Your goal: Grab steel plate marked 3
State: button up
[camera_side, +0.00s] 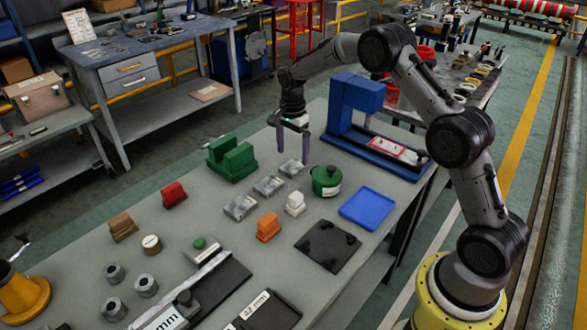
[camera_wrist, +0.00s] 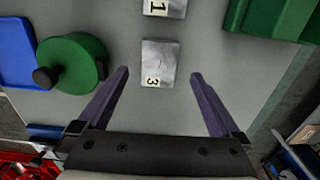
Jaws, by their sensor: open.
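The steel plate marked 3 (camera_wrist: 158,66) lies flat in the wrist view, with its black-on-white 3 at the lower left. In the side view it appears to be the farthest of three small steel plates (camera_side: 291,168), though its number is not readable there. My gripper (camera_side: 293,157) is open and empty above the table. In the wrist view its two purple fingers (camera_wrist: 160,75) are spread to either side of the plate, apart from it. A plate marked 1 (camera_wrist: 164,7) lies just past it, cut by the top edge.
A green pot with a dark knob (camera_side: 326,181) and a green block (camera_side: 232,160) flank the row of plates. A blue press-like stand (camera_side: 352,110) is behind on the right. A blue tray (camera_side: 367,208), a white block (camera_side: 295,204) and an orange block (camera_side: 268,227) are nearby.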

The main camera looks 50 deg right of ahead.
aim_at(293, 166)
notch_tip(293, 166, down, 4)
jog(key=shift+d+f, duration=0.15)
jog(key=shift+f, duration=0.1)
grip_shut()
jog(key=shift+r, duration=0.15)
dwell(0.3)
